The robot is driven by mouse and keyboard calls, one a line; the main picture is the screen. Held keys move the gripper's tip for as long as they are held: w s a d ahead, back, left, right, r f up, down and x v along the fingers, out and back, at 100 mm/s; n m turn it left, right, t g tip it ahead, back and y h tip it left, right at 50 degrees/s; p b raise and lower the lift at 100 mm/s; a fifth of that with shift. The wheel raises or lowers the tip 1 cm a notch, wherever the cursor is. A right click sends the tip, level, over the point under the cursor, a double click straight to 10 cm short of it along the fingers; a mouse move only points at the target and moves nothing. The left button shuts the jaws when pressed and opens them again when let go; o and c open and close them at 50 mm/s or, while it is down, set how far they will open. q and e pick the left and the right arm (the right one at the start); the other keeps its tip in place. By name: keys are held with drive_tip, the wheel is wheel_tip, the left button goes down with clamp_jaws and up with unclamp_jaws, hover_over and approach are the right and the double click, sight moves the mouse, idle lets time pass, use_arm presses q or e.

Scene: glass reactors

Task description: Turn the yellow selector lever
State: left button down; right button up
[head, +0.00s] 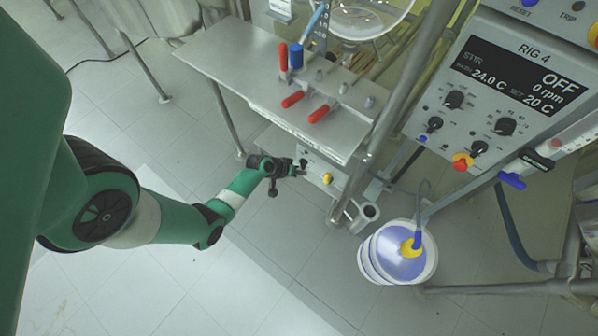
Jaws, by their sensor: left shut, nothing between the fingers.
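A small yellow piece, which looks like the yellow selector lever (327,179), sits on the front of a light grey box (312,161) below the metal shelf. It is too small to tell which way it points. My left gripper (302,168) is at the left part of this box's front, a short way left of the yellow piece. Its fingers are small and dark in the head view and look closed, with nothing in them. I cannot tell whether they touch the box. My right gripper is not in view.
The metal shelf (225,62) overhangs the box and carries red-handled and blue-handled valves. The RIG 4 panel (505,85) is at the upper right. A white bucket (370,262) with blue contents stands on the floor right of the box. Open tiled floor lies in front.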

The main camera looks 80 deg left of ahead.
sight(329, 178)
use_arm(q)
drive_tip(key=w+f+b, duration=0.4)
drive_tip(key=w, duration=0.3)
drive_tip(key=shift+d+f+b, duration=0.25)
drive_tip(key=shift+d+b, duration=0.05)
drive_tip(key=shift+d, duration=0.1)
drive_tip(key=shift+s, duration=0.1)
